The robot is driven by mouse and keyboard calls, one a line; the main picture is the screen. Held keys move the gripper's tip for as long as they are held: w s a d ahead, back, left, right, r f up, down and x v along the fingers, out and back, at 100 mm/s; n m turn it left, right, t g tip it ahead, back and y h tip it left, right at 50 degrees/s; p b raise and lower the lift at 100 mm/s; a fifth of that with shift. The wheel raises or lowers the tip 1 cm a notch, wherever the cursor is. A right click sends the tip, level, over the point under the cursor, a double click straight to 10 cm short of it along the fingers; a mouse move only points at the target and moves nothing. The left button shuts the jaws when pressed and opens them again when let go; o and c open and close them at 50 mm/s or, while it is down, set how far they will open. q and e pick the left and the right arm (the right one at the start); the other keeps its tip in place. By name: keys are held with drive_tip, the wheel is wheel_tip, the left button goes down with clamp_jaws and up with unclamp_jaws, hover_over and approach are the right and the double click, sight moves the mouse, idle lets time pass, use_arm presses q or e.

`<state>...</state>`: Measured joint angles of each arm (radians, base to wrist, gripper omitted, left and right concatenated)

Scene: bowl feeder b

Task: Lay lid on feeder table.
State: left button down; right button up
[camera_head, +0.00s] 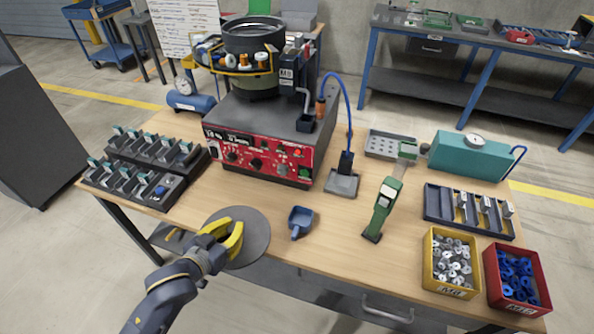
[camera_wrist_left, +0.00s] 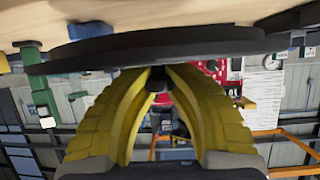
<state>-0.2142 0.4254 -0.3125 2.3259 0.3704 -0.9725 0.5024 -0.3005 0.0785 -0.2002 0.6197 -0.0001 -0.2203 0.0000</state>
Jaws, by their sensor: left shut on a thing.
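The lid (camera_head: 246,240) is a dark grey round disc at the front left edge of the table (camera_head: 335,245). My left gripper (camera_head: 232,238) has yellow fingers shut on the lid, seen over the disc in the head view. In the left wrist view the lid (camera_wrist_left: 150,50) spans the picture as a thin dark disc, and the yellow fingers (camera_wrist_left: 160,80) meet at a small dark knob on it. I cannot tell whether the disc touches the tabletop. The feeder (camera_head: 255,60) with its dark bowl stands on a red control box behind. My right gripper is not in view.
A blue scoop (camera_head: 299,220) lies just right of the lid. Dark racks of parts (camera_head: 140,180) are at the left. A yellow bin (camera_head: 428,272) and a red bin (camera_head: 493,285) sit at the front right.

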use_arm(q)
drive_tip(key=shift+n+y, duration=0.3)
drive_tip(key=s+a+f, duration=0.2)
drive_tip(key=a, duration=0.1)
drive_tip(key=s+a+f, duration=0.1)
drive_tip(key=a, duration=0.1)
drive_tip(key=shift+s+f, duration=0.1)
drive_tip(key=shift+s, duration=0.1)
drive_tip(key=w+d, duration=0.1)
drive_tip(key=w, duration=0.4)
drive_tip(key=w+d, duration=0.2)
drive_tip(key=w, duration=0.4)
drive_tip(key=w+d, duration=0.2)
drive_tip(key=w, duration=0.3)
drive_tip(key=shift+w+d, duration=0.15)
drive_tip(key=shift+w, duration=0.25)
drive_tip(key=shift+f, duration=1.85)
drive_tip(key=c, duration=1.4)
unclamp_jaws()
drive_tip(key=shift+f, duration=0.1)
drive_tip(key=v, duration=1.2)
